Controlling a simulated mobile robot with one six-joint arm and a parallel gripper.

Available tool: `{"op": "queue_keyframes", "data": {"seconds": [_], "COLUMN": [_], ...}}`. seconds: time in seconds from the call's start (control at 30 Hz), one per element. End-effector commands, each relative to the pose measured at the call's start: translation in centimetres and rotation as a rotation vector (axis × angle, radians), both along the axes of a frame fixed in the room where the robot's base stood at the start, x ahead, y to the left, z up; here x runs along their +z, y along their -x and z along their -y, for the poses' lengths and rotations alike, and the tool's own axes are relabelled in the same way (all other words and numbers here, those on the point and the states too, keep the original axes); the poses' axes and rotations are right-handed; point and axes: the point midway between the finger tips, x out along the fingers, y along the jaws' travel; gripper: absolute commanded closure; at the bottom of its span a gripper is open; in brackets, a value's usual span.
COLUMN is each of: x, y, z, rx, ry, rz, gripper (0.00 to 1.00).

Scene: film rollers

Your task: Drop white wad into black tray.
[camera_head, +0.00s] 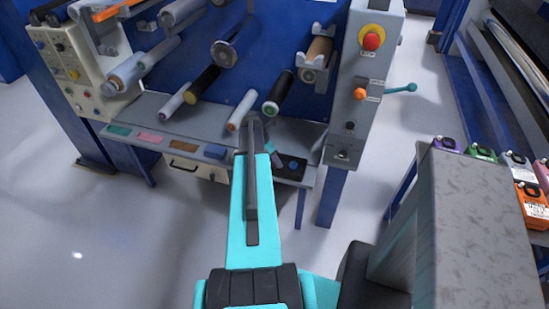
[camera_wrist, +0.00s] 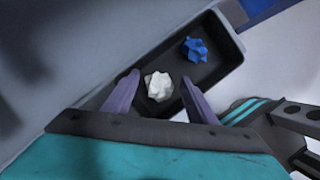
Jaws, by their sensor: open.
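The white wad (camera_wrist: 158,86) is a small crumpled lump. In the wrist view it appears inside the outline of the black tray (camera_wrist: 216,70), near the tray's lower-left part. My gripper (camera_wrist: 158,79) is open, with one purple-grey finger on each side of the wad and a gap on both sides. I cannot tell whether the wad rests on the tray floor or is above it. In the head view the black tray (camera_head: 283,172) sits at the right end of the grey ledge, partly behind my arm. The white wad cannot be made out there.
A blue wad (camera_wrist: 194,49) lies in the tray's upper part. The grey ledge (camera_head: 180,127) carries coloured pads left of my arm. Rollers (camera_head: 278,93) jut out above it. A grey control column (camera_head: 362,80) with a red button stands to the right.

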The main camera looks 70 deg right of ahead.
Motion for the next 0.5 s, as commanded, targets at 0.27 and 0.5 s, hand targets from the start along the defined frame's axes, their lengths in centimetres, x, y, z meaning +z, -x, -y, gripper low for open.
{"op": "queue_keyframes", "data": {"seconds": [0.27, 0.5], "x": [2.2, 5.0], "y": [-0.4, -1.1], "z": [-0.5, -1.4], "rx": [0.001, 0.0], "ry": [0.001, 0.001], "rz": [0.001, 0.0], "gripper": [0.48, 0.48]}}
